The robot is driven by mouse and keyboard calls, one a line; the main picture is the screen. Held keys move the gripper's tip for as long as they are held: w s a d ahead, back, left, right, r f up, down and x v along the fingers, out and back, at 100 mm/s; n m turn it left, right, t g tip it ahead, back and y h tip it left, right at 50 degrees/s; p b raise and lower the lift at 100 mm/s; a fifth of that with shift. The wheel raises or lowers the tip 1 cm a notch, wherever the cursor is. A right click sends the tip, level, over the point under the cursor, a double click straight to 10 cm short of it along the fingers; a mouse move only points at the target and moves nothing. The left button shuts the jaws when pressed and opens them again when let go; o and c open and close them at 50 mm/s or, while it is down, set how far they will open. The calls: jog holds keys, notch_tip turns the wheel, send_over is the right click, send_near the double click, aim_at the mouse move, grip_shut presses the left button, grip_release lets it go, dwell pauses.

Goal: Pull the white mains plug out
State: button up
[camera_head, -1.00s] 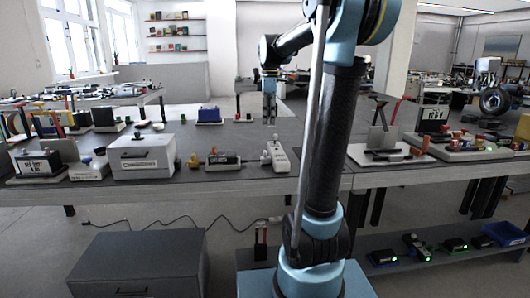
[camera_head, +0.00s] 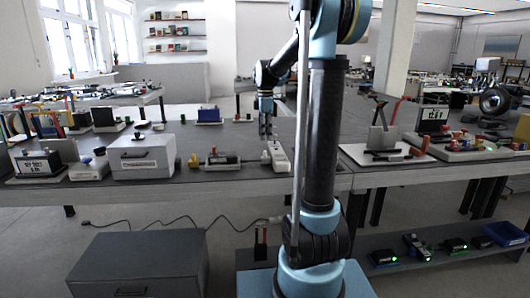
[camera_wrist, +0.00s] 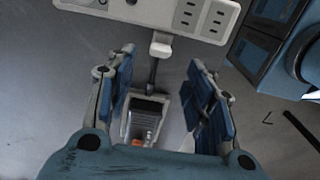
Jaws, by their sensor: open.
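The white mains plug (camera_wrist: 161,48) shows in the wrist view at the near edge of the white socket strip (camera_wrist: 185,12). A dark cord runs from it down between my fingers. In the head view the plug (camera_head: 265,156) is a small white shape beside the strip (camera_head: 279,158) on the bench. My gripper (camera_wrist: 160,75) is open, its blue-padded fingers on either side of the cord, with the plug just beyond the fingertips. In the head view my gripper (camera_head: 268,135) hangs above the plug and points down. Whether it touches anything cannot be seen there.
A small dark device on a light base (camera_wrist: 148,118) lies under my gripper. It also shows left of the strip in the head view (camera_head: 222,160). A yellow object (camera_head: 194,160) and a grey box (camera_head: 147,155) stand further left. Bare bench lies beside the device.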

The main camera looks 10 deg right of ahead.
aim_at(265, 151)
notch_tip(265, 151, down, 8)
jog(key=shift+f, duration=0.1)
dwell(0.4)
grip_shut()
